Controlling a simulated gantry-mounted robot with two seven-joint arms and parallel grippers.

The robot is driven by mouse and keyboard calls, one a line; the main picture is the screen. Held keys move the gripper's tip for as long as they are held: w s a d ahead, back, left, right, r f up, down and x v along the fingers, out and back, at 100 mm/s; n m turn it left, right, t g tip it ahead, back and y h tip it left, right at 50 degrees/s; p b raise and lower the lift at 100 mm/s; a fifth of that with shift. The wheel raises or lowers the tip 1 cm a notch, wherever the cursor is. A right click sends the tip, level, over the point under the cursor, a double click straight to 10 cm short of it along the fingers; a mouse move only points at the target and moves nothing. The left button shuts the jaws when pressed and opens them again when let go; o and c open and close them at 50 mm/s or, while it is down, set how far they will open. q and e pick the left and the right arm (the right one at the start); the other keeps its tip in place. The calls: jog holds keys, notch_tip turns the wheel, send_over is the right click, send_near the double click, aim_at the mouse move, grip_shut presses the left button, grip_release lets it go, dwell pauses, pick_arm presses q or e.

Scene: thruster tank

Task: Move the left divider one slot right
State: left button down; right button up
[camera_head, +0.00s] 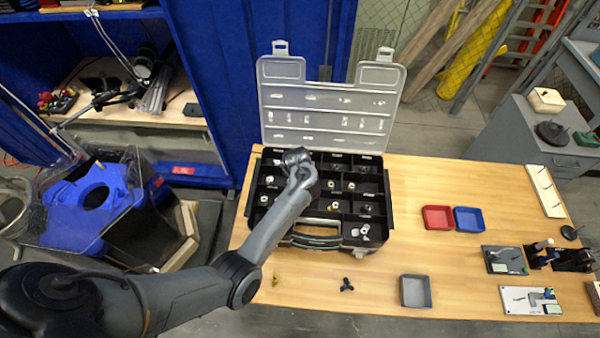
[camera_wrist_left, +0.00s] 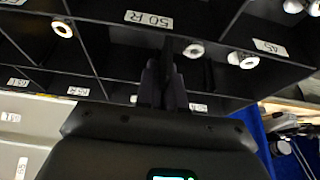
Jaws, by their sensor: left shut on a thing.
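The black organizer case (camera_head: 385,210) stands on the wooden table with its clear lid (camera_head: 325,105) raised at the back. Its tray is split into several compartments by black walls, and some hold small white fittings. My left gripper (camera_head: 298,160) reaches down into the upper left part of the tray. In the left wrist view my left gripper (camera_wrist_left: 163,85) is shut on a thin black divider (camera_wrist_left: 168,50) between compartments. The divider is dark against the dark tray, and its lower part is hidden. I cannot tell whether it is seated in its slot. My right gripper is not in view.
A red bin (camera_head: 438,217) and a blue bin (camera_head: 469,220) lie right of the case, with a grey bin (camera_head: 415,291) in front. A black three-lobed part (camera_head: 347,285) lies near the front edge. Labelled fixtures (camera_head: 505,260) stand at the right. The table between is clear.

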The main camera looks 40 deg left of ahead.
pick_arm(q)
jog(key=shift+f, duration=0.5)
jog(key=shift+f, duration=0.15)
jog(key=shift+f+b, duration=0.5)
jog(key=shift+f, duration=0.2)
dwell(0.7)
jog(key=shift+f, duration=0.5)
jog(key=c, duration=1.2)
grip_release()
